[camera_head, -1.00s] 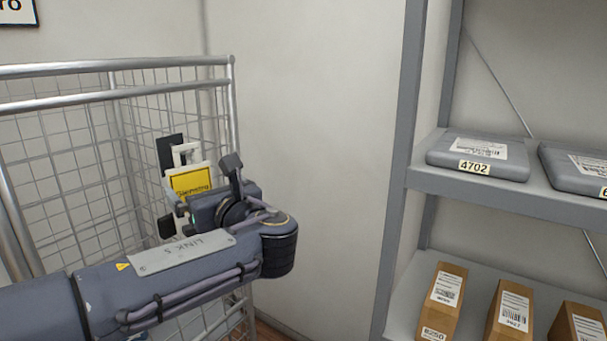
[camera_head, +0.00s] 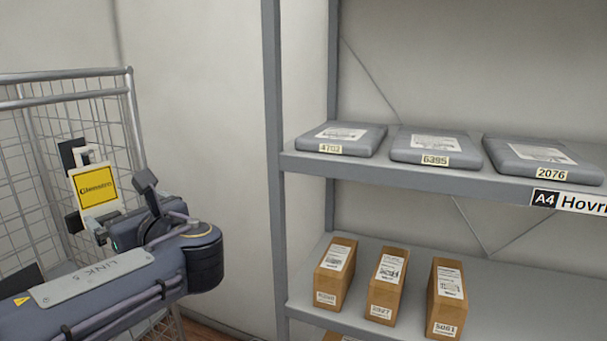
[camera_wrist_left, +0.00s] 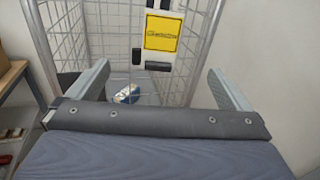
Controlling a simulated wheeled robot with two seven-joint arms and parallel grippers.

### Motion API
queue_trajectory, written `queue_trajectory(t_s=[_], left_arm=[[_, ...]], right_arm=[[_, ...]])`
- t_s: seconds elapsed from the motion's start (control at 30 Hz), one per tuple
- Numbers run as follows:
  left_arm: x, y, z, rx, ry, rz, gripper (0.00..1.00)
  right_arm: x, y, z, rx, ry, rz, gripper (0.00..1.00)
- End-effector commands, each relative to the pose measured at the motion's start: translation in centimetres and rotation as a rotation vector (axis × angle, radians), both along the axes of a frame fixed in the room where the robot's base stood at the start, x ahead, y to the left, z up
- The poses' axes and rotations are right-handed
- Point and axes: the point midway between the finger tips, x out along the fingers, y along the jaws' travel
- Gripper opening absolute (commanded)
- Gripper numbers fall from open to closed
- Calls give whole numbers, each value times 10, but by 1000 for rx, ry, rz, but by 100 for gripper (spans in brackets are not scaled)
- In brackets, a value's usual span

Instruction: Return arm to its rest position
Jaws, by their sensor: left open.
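My left arm comes in from the left in the head view, with its gripper (camera_head: 98,222) beside the wire cage (camera_head: 65,74). In the left wrist view the gripper (camera_wrist_left: 158,72) has its two grey fingers wide apart, with nothing held between them. The cage mesh (camera_wrist_left: 105,30) shows beyond the fingers. A yellow sign (camera_head: 95,187) stands right by the gripper in the head view, and it also shows in the left wrist view (camera_wrist_left: 161,33). The fingertips are hard to make out in the head view. My right gripper is in neither view.
A grey shelf rack (camera_head: 273,130) stands at the right, with grey parcels (camera_head: 437,143) on its upper board and brown boxes (camera_head: 388,285) below. A small blue-and-white item (camera_wrist_left: 127,94) lies in the cage. Bare wall (camera_head: 195,110) shows between cage and rack.

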Motion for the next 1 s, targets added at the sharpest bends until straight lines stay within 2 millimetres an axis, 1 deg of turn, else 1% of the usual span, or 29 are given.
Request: queue_trajectory(t_s=[0.03,0.17,0.27,0.37,0.47,0.57,0.67,0.7,0.77,0.8,0.83,0.87,0.9,1.0], left_arm=[[-3,6,-6,-27,3,7,100],[-11,16,-21,-121,0,19,100],[-19,25,-37,-211,-3,36,100],[-32,35,-57,-333,-11,62,100],[-50,46,-83,-495,-30,106,100],[-74,53,-114,-694,-62,173,100],[-108,54,-153,-955,-119,284,100],[-126,51,-170,-1086,-154,352,100],[-155,40,-198,-1310,-228,483,100],[-175,29,-215,-1466,-287,587,100],[-188,20,-226,-1578,-334,670,100],[-200,9,-235,-1684,-384,757,100],[-214,-6,-245,-1816,-450,874,100],[-239,-39,-260,-2081,-608,1155,100]], right_arm=[[0,0,0,0,0,0,32],[0,0,0,0,1,0,32],[0,0,0,0,0,0,32],[0,0,0,0,0,0,32],[0,0,0,0,0,0,32],[0,0,0,0,0,0,32],[0,0,0,0,0,0,32],[0,0,0,0,0,0,32],[0,0,0,0,0,0,32],[0,0,0,0,0,0,32],[0,0,0,0,0,0,32],[0,0,0,0,0,0,32],[0,0,0,0,0,0,32],[0,0,0,0,0,0,32]])
